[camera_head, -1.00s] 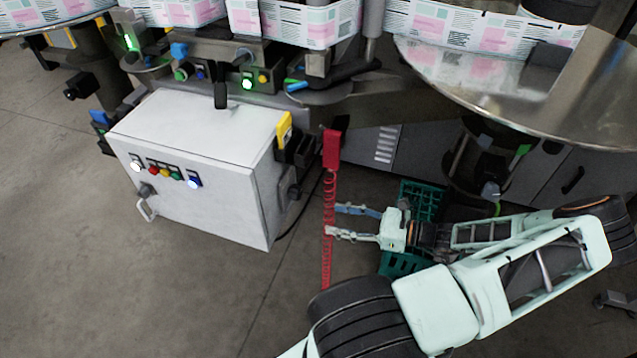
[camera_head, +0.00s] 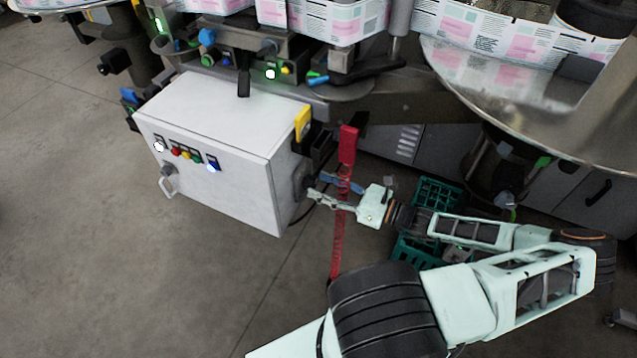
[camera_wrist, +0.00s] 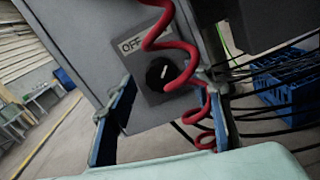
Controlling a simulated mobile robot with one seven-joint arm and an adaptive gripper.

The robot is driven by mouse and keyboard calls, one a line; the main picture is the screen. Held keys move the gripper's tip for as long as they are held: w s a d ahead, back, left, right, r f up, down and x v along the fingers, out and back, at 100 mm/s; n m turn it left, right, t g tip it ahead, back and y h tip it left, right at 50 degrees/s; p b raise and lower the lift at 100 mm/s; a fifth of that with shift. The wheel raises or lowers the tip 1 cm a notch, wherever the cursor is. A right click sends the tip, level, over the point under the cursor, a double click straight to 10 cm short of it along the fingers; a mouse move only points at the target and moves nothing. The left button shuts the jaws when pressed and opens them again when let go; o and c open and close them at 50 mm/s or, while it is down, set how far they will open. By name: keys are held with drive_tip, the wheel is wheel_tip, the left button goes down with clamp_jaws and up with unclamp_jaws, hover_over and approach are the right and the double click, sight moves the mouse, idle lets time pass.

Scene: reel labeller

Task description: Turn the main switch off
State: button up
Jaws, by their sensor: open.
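The main switch (camera_wrist: 155,72) is a black round knob with a white mark on a grey plate, on the side wall of the white cabinet (camera_head: 215,130). An OFF label (camera_wrist: 131,44) sits beside the knob; I cannot tell which position the mark indicates. In the head view the switch (camera_head: 299,181) shows as a dark shape on the cabinet's right side. My gripper (camera_head: 318,188) is open, its fingertips close to the switch. In the wrist view the two fingers of my gripper (camera_wrist: 167,88) stand on either side of the knob; contact cannot be told.
A red coiled cable (camera_wrist: 177,46) crosses in front of the knob, between my fingers. It hangs from a red holder (camera_head: 348,144). A green crate (camera_head: 437,192) stands under my arm. A round metal table (camera_head: 470,95) overhangs at right. Floor in front of the cabinet is clear.

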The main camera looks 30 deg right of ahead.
drive_tip(key=shift+x, duration=0.85)
drive_tip(key=shift+c, duration=0.4)
drive_tip(key=c, duration=1.1)
